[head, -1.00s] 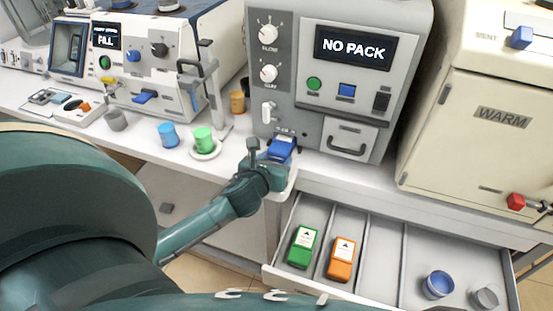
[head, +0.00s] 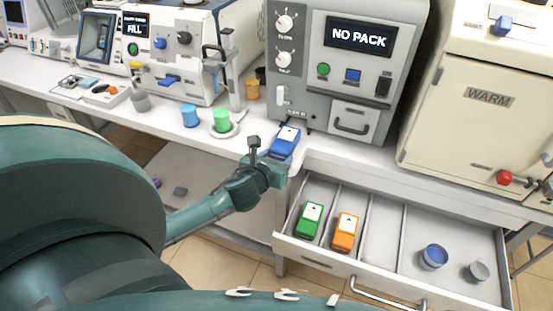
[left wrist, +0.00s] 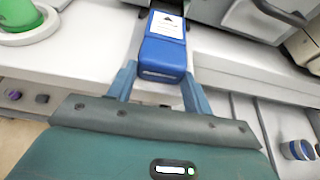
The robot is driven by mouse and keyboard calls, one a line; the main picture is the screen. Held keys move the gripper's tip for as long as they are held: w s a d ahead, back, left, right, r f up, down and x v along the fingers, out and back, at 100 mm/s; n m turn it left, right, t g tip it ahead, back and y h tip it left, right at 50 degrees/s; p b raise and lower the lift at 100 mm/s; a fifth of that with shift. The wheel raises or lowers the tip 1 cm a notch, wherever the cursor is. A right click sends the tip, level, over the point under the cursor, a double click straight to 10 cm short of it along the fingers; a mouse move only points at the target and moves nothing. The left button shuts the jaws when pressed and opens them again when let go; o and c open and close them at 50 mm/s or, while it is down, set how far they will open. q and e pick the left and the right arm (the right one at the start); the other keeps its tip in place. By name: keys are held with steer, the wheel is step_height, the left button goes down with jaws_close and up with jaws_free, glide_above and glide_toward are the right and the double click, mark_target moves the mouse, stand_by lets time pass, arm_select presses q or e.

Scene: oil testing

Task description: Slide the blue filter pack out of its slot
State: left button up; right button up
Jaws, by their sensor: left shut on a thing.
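The blue filter pack (head: 285,141) is at the front foot of the grey machine (head: 268,78), with its white label showing. In the left wrist view the blue pack (left wrist: 163,52) lies between the two teal fingers of my left gripper (left wrist: 160,88). In the head view my left gripper (head: 277,166) is shut on the pack's near end. The pack's far end is close to the machine's lower front; the slot opening is not clearly visible. The machine's screen (head: 361,36) reads "NO PACK". My right gripper is not in view.
An open drawer (head: 380,272) below holds a green pack (head: 309,219), an orange pack (head: 345,232), a blue-topped cup (head: 433,257) and a grey cup (head: 476,271). A green cup (head: 221,121) and a blue cup (head: 190,116) stand left on the counter.

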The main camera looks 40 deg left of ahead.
arm_select(q)
steer(key=o, duration=1.2)
steer(key=shift+c, duration=0.2)
steer(key=shift+s, duration=0.1)
steer(key=v, duration=1.3)
steer(key=shift+b, duration=0.3)
